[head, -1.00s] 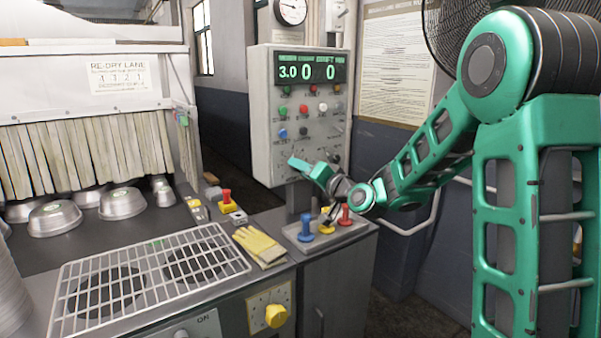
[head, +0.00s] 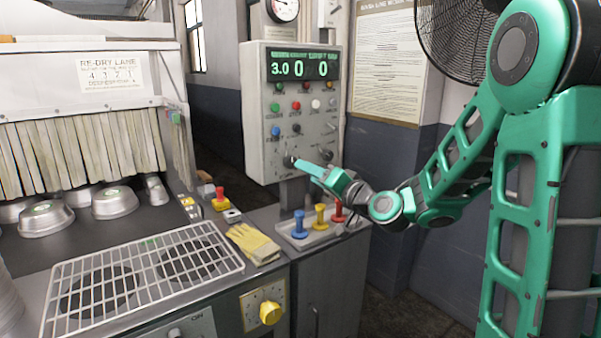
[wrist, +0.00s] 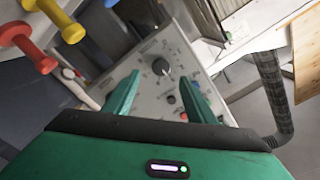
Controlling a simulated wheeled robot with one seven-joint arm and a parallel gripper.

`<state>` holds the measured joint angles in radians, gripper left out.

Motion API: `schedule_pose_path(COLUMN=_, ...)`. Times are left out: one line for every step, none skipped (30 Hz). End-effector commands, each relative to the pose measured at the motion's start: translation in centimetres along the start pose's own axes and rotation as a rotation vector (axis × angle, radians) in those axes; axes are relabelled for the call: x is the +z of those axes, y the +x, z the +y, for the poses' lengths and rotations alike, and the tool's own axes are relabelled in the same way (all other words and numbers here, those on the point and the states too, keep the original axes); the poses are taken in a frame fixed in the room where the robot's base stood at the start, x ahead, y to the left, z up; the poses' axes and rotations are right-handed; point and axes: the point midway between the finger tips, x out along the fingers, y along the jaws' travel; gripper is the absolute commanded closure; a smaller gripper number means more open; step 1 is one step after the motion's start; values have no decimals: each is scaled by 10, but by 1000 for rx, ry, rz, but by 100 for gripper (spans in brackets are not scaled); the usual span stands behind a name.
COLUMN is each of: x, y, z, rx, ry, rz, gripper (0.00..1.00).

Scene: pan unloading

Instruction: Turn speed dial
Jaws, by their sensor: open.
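A grey control panel (head: 256,130) stands upright beyond the counter, its display reading 3.0, 0 and 0. A dark round dial (head: 289,161) sits at its lower left, and a second dark knob (head: 326,155) at its lower right. Their labels are too small to read, so I cannot tell which is for speed. My gripper (head: 306,166) is just in front of the panel's lower part, its fingers pointing at the lower-left dial. In the wrist view a dark dial (wrist: 160,67) shows between the open fingers of my gripper (wrist: 162,80), apparently still beyond the tips.
Yellow gloves (head: 253,243) and a wire rack (head: 140,275) lie on the counter. Metal pans (head: 47,218) sit at the strip curtain. A yellow knob (head: 270,313) is on the counter front.

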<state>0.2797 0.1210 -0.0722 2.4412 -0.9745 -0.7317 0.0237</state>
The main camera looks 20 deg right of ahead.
Motion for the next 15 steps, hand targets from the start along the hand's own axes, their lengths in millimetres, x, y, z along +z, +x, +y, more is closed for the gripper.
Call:
schedule_pose_path(x=-1, y=-8, z=1, rx=3, ry=1, rz=3, gripper=49)
schedule_pose_path(x=-1, y=-12, z=1, rx=3, ry=1, rz=2, gripper=49)
schedule_pose_path(x=-1, y=-17, z=2, rx=3, ry=0, rz=1, gripper=49)
schedule_pose_path(x=-1, y=-20, z=1, rx=3, ry=1, rz=1, gripper=49)
schedule_pose_path(x=-1, y=-22, z=1, rx=2, ry=0, rz=1, gripper=49)
schedule_pose_path(x=0, y=-25, z=1, rx=3, ry=0, rz=1, gripper=49)
schedule_pose_path(x=0, y=-26, z=1, rx=2, ry=1, rz=1, gripper=49)
schedule_pose_path(x=0, y=-28, z=1, rx=2, ry=1, rz=1, gripper=49)
schedule_pose_path(x=0, y=-29, z=1, rx=1, ry=1, rz=1, gripper=49)
schedule_pose_path(x=0, y=-29, z=1, rx=1, ry=0, rz=1, gripper=49)
schedule_pose_path(x=0, y=-30, z=0, rx=0, ry=0, rz=1, gripper=49)
schedule_pose_path(x=0, y=-30, z=0, rx=0, ry=0, rz=1, gripper=49)
schedule_pose_path(x=0, y=-30, z=0, rx=0, ry=-1, rz=1, gripper=49)
schedule_pose_path(x=0, y=-30, z=0, rx=0, ry=-1, rz=0, gripper=49)
schedule_pose_path(x=0, y=-30, z=0, rx=0, ry=-1, rz=0, gripper=49)
